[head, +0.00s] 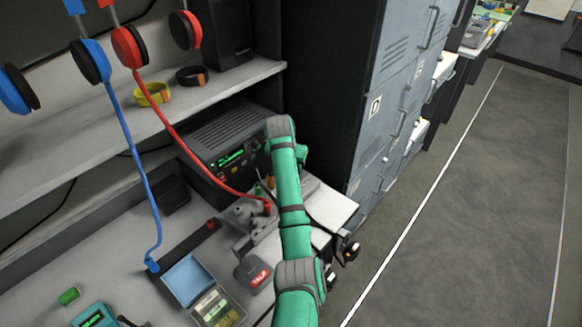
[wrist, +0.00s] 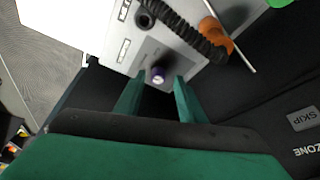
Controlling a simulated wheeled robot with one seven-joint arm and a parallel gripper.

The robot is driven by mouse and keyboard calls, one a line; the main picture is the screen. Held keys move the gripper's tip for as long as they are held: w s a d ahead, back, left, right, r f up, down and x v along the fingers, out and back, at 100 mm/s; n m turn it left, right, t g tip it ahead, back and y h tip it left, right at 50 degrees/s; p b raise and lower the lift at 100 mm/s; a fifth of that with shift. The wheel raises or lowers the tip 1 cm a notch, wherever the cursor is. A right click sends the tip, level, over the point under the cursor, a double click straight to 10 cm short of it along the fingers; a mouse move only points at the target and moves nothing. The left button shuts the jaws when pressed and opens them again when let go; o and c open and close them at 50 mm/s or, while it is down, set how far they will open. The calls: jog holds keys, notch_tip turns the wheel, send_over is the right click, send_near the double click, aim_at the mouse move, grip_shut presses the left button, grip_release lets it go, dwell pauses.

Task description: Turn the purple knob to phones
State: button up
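The small purple knob (wrist: 157,75) with a pale top sits on a grey panel (wrist: 150,50) in the wrist view. My gripper (wrist: 160,80) is open. Its two green fingers point at the panel, one on each side of the knob, with gaps between them and the knob. White labels (wrist: 123,50) stand on the panel left of the knob; their print is too small to read. In the head view my green arm reaches over the desk and hides the gripper and the knob.
An orange knob (wrist: 215,35) and a black coiled cable (wrist: 185,30) lie close beyond the fingers. In the head view a black radio (head: 225,150) stands behind my arm, a red cord (head: 165,120) hangs to its left, and grey lockers (head: 385,100) rise to the right.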

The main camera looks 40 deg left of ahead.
jog(key=v, duration=1)
jog(key=shift+d+r, duration=0.15)
jog(key=shift+d, duration=0.05)
jog(key=shift+w, duration=0.1)
